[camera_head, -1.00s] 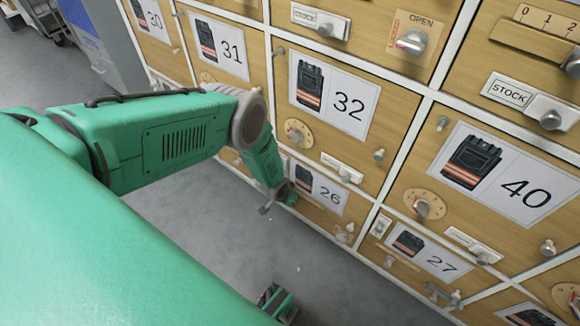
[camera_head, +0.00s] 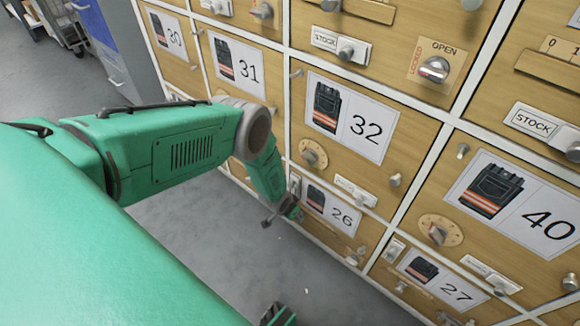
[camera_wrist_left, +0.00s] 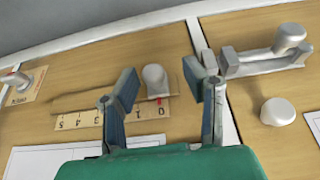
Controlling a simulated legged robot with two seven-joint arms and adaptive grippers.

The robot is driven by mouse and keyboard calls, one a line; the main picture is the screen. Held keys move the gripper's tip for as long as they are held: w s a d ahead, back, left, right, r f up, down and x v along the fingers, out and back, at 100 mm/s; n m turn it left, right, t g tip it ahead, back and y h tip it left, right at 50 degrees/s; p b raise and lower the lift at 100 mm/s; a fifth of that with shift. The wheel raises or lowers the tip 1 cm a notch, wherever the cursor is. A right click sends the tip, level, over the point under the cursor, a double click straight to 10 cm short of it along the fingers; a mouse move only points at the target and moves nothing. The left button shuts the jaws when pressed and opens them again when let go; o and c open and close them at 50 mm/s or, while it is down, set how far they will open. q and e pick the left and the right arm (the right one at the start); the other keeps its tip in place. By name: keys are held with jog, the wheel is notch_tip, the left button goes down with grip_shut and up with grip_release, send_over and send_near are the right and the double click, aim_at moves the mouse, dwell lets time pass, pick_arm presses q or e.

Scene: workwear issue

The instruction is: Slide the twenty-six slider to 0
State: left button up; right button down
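The twenty-six drawer front (camera_head: 320,228) has a card with a dark, orange-striped garment and the number 26. My left gripper (camera_head: 280,217) is at its lower left in the head view and hides the slider there. In the left wrist view, a pale slider knob (camera_wrist_left: 155,80) stands in a slot beside an upside-down scale (camera_wrist_left: 90,118) from 0 to 5. The knob is at the 0 end, by a red mark. My left gripper's fingers (camera_wrist_left: 163,92) are apart on either side of the knob, with visible gaps. The drawer's number cannot be read in the wrist view.
Drawer 32 (camera_head: 374,150) is above, with a dial (camera_head: 313,154) and latch (camera_head: 355,190). Drawer 27 (camera_head: 440,283) is to the right. In the wrist view, a bolt handle (camera_wrist_left: 265,62) and a round knob (camera_wrist_left: 278,111) lie close right of the fingers. The grey floor (camera_head: 210,240) is open.

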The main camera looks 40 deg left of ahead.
pick_arm(q)
jog(key=v, duration=1.1)
jog(key=shift+d+r, duration=0.25)
jog(key=shift+r, duration=0.05)
